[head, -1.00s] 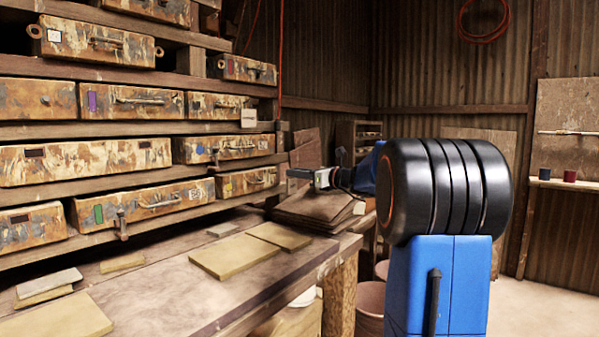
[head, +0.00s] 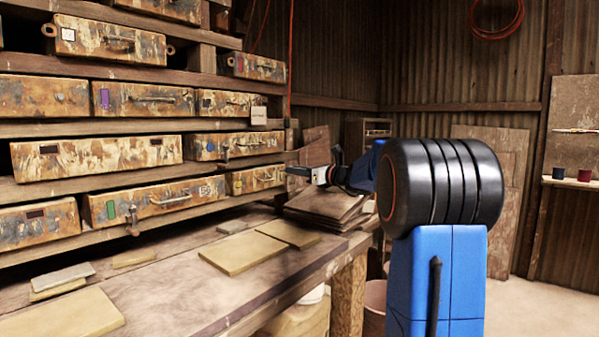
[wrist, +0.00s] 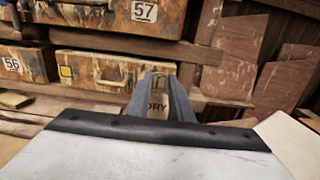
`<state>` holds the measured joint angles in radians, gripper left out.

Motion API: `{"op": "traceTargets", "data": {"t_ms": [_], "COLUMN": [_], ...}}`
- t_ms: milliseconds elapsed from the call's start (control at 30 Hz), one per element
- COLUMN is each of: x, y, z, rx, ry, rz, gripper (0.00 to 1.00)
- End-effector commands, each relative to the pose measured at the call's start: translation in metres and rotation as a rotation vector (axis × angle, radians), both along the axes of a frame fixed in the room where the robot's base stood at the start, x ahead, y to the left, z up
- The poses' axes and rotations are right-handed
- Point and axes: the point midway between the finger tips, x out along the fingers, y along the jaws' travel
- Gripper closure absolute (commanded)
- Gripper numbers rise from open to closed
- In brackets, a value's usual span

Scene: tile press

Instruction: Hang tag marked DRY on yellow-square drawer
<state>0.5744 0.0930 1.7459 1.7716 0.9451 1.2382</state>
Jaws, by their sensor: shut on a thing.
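The drawer with the yellow square (wrist: 108,69) is at the end of the lower row, with a rust-stained cream front and a handle (wrist: 108,80). Its yellow square (wrist: 66,71) is at the left of its front in the wrist view. In the head view this drawer (head: 262,179) lies just left of my gripper (head: 294,171). In the wrist view my gripper (wrist: 163,92) is shut on a tan tag (wrist: 157,106) reading DRY. The tag is in front of the drawer's right part, right of the handle. Its upper part is hidden between the fingers.
Drawer 57 (wrist: 120,14) is above and drawer 56 (wrist: 20,65) to the left. A pale card (head: 259,115) is on a shelf edge. Stacked brown boards (head: 325,207) lie below my gripper. Flat tan tiles (head: 243,253) lie on the bench (head: 200,290).

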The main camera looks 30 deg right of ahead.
Motion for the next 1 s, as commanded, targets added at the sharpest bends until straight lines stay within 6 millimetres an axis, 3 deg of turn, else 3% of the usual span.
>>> {"op": "traceTargets", "data": {"t_ms": [600,1000], "x": [0.027,0.033], "y": [0.010,0.013], "z": [-0.006,-0.011], "rx": [-0.001,-0.001], "ry": [0.001,0.000], "rz": [0.000,0.000], "gripper": [1.00,1.00]}}
